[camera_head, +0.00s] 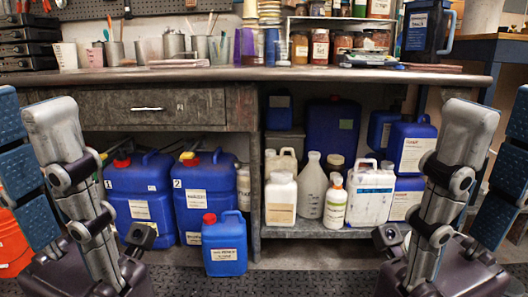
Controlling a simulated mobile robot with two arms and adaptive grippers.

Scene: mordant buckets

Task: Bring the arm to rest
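My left arm's grey jointed end (73,180) stands upright at the left, above a dark base. My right arm's grey jointed end (441,190) stands much the same way at the right. The fingertips cannot be made out clearly, so the opening of each gripper is unclear. I see nothing held by either. Both arms stand in front of the workbench (269,74) and partly hide the containers behind them.
Blue canisters (208,188) stand under the bench at left; a smaller red-capped one (224,245) is in front. An orange bucket (12,243) is at far left.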

